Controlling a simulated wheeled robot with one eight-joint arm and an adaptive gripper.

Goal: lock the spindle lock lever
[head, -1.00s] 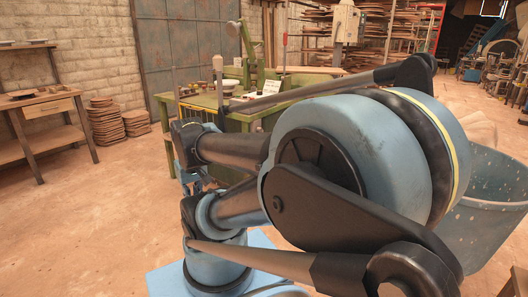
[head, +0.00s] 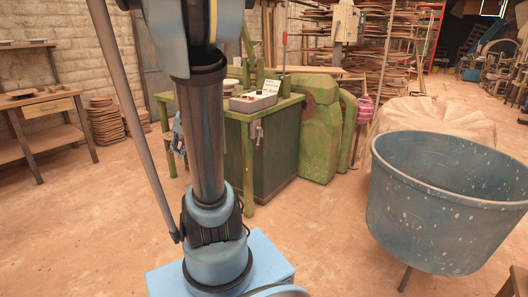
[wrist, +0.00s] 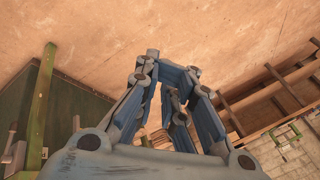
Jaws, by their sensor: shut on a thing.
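A green bench-like machine (head: 272,110) stands in the middle of the head view. A small grey lever-like fitting (head: 258,131) sits on its side; I cannot tell whether it is the spindle lock lever. A grey fitting (wrist: 12,146) also shows at the left edge of the wrist view, beside a green post (wrist: 42,105). My gripper (wrist: 172,72) points over bare floor in the wrist view, with its blue linked fingers drawn close together. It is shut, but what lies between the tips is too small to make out.
A large blue tub (head: 425,215) stands at the right. A control box (head: 254,101) with a white card sits on the machine. A wooden table (head: 40,105) and stacked discs (head: 104,120) stand at the left. Floor between is clear.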

